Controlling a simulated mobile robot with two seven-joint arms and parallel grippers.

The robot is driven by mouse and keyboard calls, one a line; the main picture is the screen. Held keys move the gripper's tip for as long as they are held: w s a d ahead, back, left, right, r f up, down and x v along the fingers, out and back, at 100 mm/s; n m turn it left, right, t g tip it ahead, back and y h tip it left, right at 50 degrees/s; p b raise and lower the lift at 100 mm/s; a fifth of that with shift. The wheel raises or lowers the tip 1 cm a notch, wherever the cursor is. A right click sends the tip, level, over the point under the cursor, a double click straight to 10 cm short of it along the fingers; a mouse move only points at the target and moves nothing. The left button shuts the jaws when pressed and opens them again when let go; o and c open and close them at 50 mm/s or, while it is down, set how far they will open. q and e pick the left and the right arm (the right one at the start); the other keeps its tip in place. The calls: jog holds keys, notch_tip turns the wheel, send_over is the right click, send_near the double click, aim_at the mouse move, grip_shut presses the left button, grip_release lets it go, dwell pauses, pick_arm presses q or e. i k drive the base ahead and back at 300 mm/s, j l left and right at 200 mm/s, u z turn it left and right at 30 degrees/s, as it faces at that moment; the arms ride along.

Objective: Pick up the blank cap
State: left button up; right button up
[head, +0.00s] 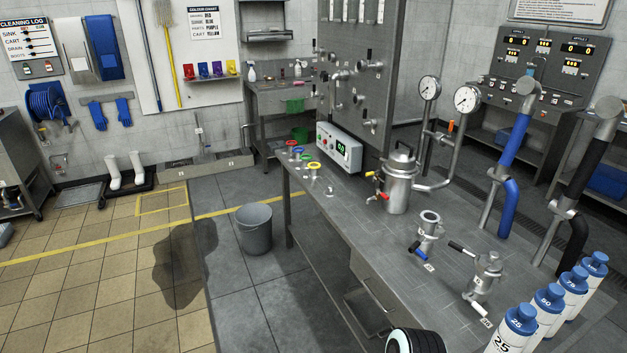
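I cannot clearly pick out the blank cap. A small metal piece (330,191) lies on the steel bench near its left edge, too small to identify. An upright steel fitting with an open flanged top (429,218) and a blue-handled valve stands at mid-bench. To its right, a second fitting (485,270) has a closed top, a black handle and a white handle. A lidded steel vessel (398,185) with red and yellow valve handles stands behind them. Neither gripper shows; a black-and-white rounded part at the bottom edge seems to be mine.
The steel bench (350,230) has clear room at its front left. Blue-capped bottles (548,305) stand at the right front. Blue (508,195) and black hoses rise behind. A controller box (340,147) and coloured rings are at the far end. A grey bucket (254,230) stands on the floor.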

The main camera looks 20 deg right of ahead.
aim_at(329, 192)
jog(key=i+j+z, duration=0.1)
jog(key=i, duration=0.4)
jog(key=i+j+z, duration=0.1)
jog(key=i, duration=0.45)
jog(key=i+j+z, duration=0.15)
jog(key=i, duration=0.35)
jog(key=j, duration=0.1)
